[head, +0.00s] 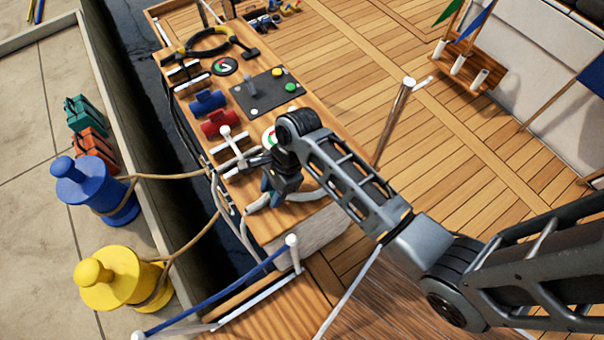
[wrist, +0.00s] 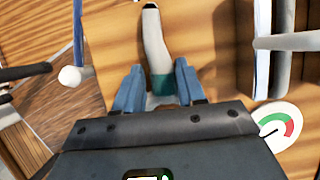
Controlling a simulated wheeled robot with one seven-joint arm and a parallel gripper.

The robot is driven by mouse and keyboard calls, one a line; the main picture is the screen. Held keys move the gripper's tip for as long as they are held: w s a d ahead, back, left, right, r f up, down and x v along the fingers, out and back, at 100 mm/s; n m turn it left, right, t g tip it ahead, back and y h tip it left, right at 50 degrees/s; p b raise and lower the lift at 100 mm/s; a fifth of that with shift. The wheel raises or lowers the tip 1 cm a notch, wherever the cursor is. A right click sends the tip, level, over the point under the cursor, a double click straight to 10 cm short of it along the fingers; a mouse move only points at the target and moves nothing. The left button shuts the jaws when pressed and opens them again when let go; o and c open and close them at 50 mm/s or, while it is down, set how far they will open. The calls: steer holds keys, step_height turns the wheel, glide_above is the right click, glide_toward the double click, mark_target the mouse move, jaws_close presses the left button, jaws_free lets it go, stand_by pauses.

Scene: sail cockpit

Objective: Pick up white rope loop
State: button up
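The white rope loop (head: 309,195) lies on the near end of the wooden bench top, partly hidden behind my gripper in the head view. In the wrist view a pale rope length (wrist: 154,40) with a black tip and a teal band runs up from between my fingers. My gripper (head: 268,186) points down over the bench at the rope. In the wrist view its two blue fingers (wrist: 159,80) are apart, one on each side of the teal band. A narrow gap seems to remain; contact is hard to tell.
A white cleat (head: 232,143) and round gauge (wrist: 277,124) are close by. Red (head: 219,122) and blue rolls (head: 208,101) and a dark panel (head: 268,91) lie farther along. A white-topped post (head: 293,250) stands at the near end. Deck at right is mostly clear.

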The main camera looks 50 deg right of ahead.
jaws_close()
stand_by(0.3)
steer(key=shift+r, duration=0.5)
steer(key=v, duration=0.4)
steer(key=shift+w+a+p, duration=0.2)
steer(key=shift+w+p, duration=0.1)
steer(key=s+d+r, duration=0.1)
steer(key=d+r, duration=0.5)
steer(key=d, duration=0.4)
steer(key=shift+d+r, duration=0.15)
steer(key=shift+d, duration=0.1)
